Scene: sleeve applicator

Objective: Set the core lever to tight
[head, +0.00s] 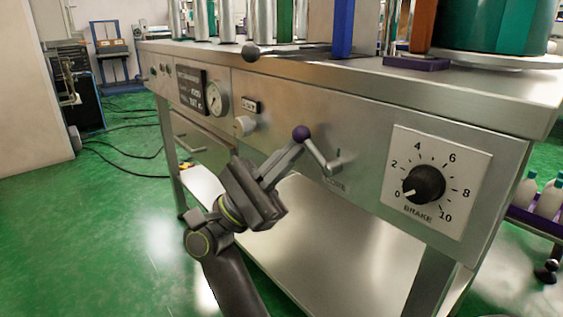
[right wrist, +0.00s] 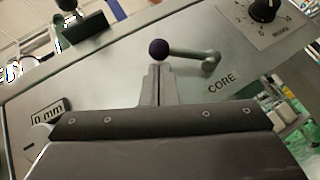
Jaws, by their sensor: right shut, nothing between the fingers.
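The core lever (head: 318,155) is a metal arm with a dark purple ball knob (head: 302,133) on the front panel of the machine. Its arm slopes from the knob at upper left down to a pivot at lower right, beside the partly hidden CORE label. My right gripper (head: 298,146) is shut with its tips at the knob. In the right wrist view the lever (right wrist: 190,53) and knob (right wrist: 159,49) show just beyond the closed fingertips (right wrist: 158,68). I cannot tell whether they touch. My left gripper is not in view.
A brake dial (head: 424,184) on a white plate sits right of the lever, pointing near 0. A pale knob (head: 244,125), a round gauge (head: 217,98) and a dark display (head: 190,90) are to the left.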

